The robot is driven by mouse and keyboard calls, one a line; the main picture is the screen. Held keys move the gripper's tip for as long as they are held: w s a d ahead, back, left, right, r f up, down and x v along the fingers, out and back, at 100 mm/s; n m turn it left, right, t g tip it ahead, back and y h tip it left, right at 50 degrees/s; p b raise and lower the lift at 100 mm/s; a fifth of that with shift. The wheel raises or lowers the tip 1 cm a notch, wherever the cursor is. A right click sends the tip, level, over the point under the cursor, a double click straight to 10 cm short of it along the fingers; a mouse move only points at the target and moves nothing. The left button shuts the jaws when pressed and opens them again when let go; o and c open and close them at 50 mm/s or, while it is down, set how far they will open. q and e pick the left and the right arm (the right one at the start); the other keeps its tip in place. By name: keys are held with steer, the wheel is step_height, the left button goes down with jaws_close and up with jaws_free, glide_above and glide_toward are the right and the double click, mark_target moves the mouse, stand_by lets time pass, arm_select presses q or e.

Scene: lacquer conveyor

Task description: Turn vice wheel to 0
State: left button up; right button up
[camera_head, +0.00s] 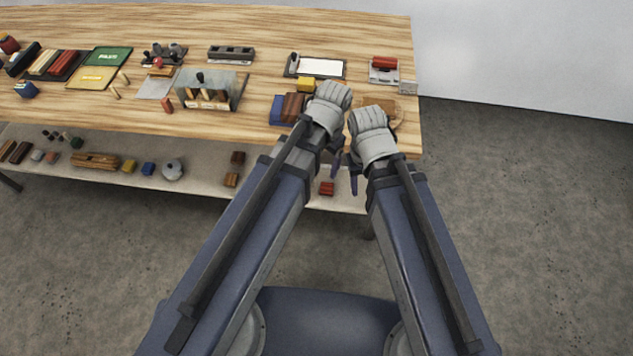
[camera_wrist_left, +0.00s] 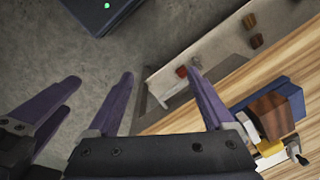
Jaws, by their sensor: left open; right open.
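A blue vice-like block (camera_head: 278,110) holding a brown wooden piece (camera_head: 293,106) sits at the table's front edge in the head view. The blue block also shows at the right of the left wrist view (camera_wrist_left: 283,98), with a yellow part and a small dark handle (camera_wrist_left: 299,156) beside it. I cannot make out the wheel or its number. My left gripper (camera_wrist_left: 160,72) is open and empty, in front of the table edge and apart from the blue block. My right gripper (camera_wrist_left: 69,96) is open and empty beside it; its arm partly hides a round wooden item (camera_head: 397,113).
A yellow block (camera_head: 306,84), a white-sheeted board (camera_head: 320,68) and a red-topped device (camera_head: 383,68) stand behind. A glass-fronted rack (camera_head: 210,90) is further left. A lower shelf (camera_head: 205,170) with loose blocks runs under the tabletop. Floor to the right is clear.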

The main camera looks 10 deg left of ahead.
arm_select(q)
steer(key=shift+s+a+f+n+b, duration=0.15)
steer(key=shift+s+n, duration=0.3)
steer(key=shift+s, duration=0.5)
steer(key=shift+s+a+f+n+b, duration=0.15)
steer(key=shift+s+n, duration=0.35)
steer(key=shift+s, duration=0.45)
steer(key=shift+s+a+f+n+b, duration=0.15)
steer(key=shift+s+n, duration=0.3)
steer(key=shift+s, duration=0.5)
